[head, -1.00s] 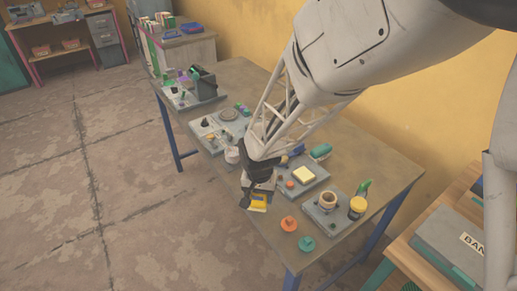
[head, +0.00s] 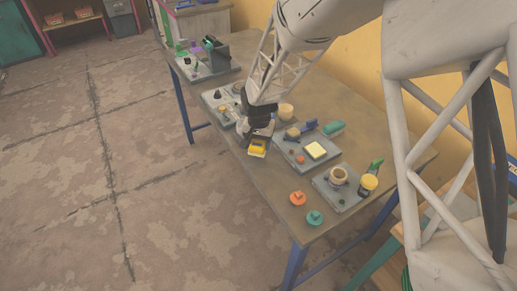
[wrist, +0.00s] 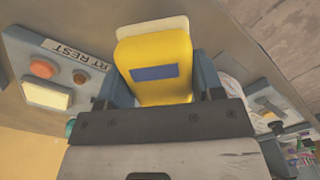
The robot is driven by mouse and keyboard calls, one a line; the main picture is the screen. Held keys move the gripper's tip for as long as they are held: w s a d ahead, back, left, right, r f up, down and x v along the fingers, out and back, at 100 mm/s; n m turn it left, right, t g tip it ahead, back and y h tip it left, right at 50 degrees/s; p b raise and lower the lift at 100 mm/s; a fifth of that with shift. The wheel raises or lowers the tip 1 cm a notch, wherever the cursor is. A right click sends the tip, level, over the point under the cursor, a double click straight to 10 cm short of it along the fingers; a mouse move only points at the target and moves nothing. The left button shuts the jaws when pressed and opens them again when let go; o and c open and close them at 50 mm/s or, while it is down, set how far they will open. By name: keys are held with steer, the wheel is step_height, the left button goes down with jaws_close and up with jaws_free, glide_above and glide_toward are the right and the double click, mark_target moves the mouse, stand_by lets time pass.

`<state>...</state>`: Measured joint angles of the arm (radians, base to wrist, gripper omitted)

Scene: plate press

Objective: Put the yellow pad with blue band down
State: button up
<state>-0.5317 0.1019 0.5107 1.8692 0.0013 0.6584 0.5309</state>
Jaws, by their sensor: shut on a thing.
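The yellow pad with blue band (wrist: 158,58) is held between the fingers of my gripper (wrist: 158,85), which is shut on it. In the wrist view a pale edge shows behind the pad's far end. In the head view the pad (head: 257,149) hangs from my gripper (head: 257,140) at the front edge of the table. A grey board in the wrist view carries a label reading "RT REST" (wrist: 72,55), a red-orange button (wrist: 44,68) and a pale yellow block (wrist: 46,95). I cannot tell whether the pad touches the table.
The board with the pale yellow block (head: 316,150) lies right of my gripper. Orange (head: 297,198) and teal (head: 314,217) round pieces sit near the table's front right. A board with a cup (head: 338,174) and a yellow-topped jar (head: 369,182) stands further right. Another board (head: 222,106) lies to the left.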

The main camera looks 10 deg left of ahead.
steer(key=shift+w, duration=0.1)
stand_by(0.3)
steer(key=shift+f, duration=1.75)
steer(key=shift+f, duration=0.1)
steer(key=o, duration=0.8)
steer(key=shift+o, duration=0.2)
step_height(320, 180, up, 12)
